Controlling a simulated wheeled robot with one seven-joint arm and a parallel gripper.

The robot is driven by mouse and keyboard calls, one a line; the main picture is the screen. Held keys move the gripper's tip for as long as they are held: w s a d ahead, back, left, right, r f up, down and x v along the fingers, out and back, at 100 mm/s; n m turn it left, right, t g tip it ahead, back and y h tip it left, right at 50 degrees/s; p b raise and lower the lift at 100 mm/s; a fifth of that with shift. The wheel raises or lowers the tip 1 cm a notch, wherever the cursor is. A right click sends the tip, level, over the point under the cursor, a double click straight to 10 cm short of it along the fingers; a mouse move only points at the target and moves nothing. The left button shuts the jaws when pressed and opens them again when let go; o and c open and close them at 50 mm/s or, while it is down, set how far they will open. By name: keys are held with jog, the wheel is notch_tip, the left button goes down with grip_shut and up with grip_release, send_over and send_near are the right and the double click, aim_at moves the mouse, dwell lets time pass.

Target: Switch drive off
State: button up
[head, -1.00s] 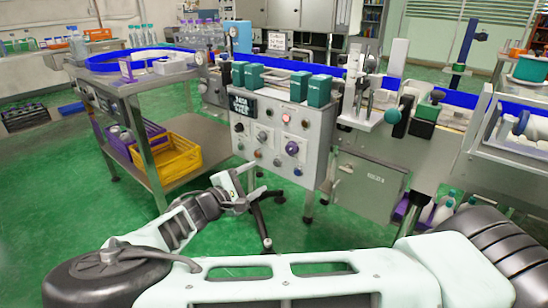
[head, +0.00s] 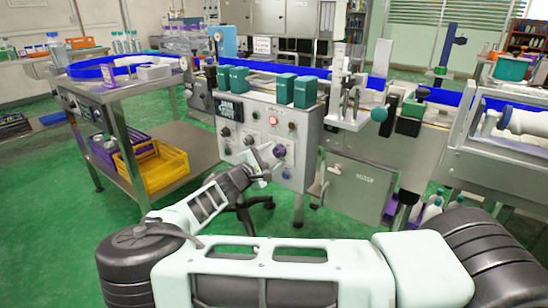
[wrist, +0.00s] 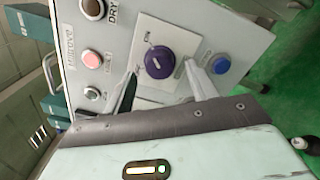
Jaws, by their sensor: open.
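The control panel (head: 249,147) is the front of a grey cabinet and carries several knobs and buttons. A purple rotary knob (head: 279,151) sits at its right side. In the wrist view the purple knob (wrist: 158,62) is on a white plate with small markings too blurred to read surely. My gripper (head: 266,168) is in front of the panel, just below and left of the knob. In the wrist view my gripper (wrist: 160,70) is open, with one finger toward each side of the knob. Contact cannot be told. No drive label is readable.
A blue button (wrist: 221,64) is close to the right finger. A pink button (wrist: 92,58), a metal knob (wrist: 92,93) and a brown knob (wrist: 93,9) are to the left. Green boxes (head: 305,91) stand on the cabinet. A trolley (head: 125,86) with crates is at left.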

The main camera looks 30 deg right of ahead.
jog(key=shift+x, duration=1.05)
jog(key=c, duration=1)
